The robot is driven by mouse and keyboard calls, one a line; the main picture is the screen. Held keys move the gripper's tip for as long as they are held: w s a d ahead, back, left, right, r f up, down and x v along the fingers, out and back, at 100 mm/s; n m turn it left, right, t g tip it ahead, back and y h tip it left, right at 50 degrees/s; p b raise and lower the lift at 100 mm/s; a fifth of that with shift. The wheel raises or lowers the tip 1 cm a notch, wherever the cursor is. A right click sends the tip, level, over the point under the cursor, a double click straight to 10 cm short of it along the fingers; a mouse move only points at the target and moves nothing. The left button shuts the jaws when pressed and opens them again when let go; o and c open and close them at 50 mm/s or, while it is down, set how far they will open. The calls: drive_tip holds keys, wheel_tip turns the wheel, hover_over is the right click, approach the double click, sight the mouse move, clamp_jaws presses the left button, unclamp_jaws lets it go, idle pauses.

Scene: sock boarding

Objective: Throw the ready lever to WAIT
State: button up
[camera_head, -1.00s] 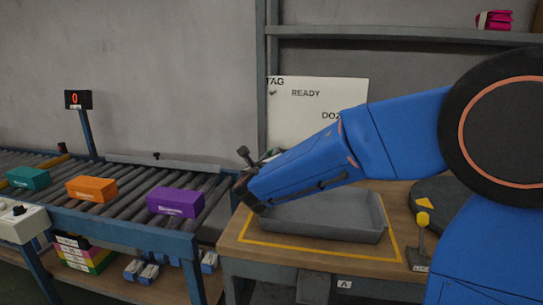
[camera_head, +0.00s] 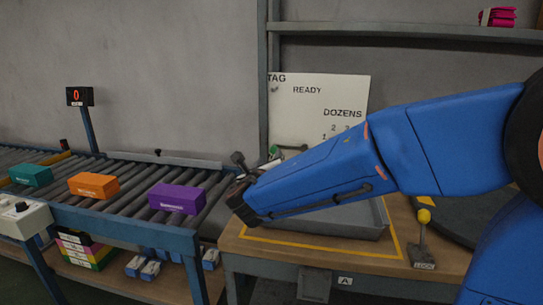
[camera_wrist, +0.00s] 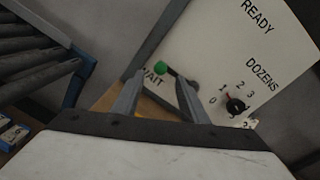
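The ready lever's green knob (camera_wrist: 160,67) shows in the wrist view beside the word WAIT on the white panel (camera_wrist: 215,55). A dark short arm runs from the knob to the right. My gripper (camera_wrist: 158,80) is open, its two fingers apart on either side of the knob in the picture. I cannot tell whether they touch it. In the head view, a small green spot (camera_head: 274,152) shows at the panel's lower left, above my arm. My fingers are not clear there; the wrist end hides them.
A red-marked dial (camera_wrist: 235,105) sits by DOZENS on the panel. A grey tray (camera_head: 370,220) lies on the wooden bench (camera_head: 300,258), below my arm. A yellow-knobbed lever (camera_head: 424,216) stands at right. A roller conveyor (camera_head: 130,205) holds teal, orange and purple boxes.

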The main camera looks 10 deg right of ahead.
drive_tip(key=v, duration=1)
drive_tip(key=shift+s+a, duration=0.15)
drive_tip(key=shift+s, duration=0.25)
drive_tip(key=shift+s, duration=0.1)
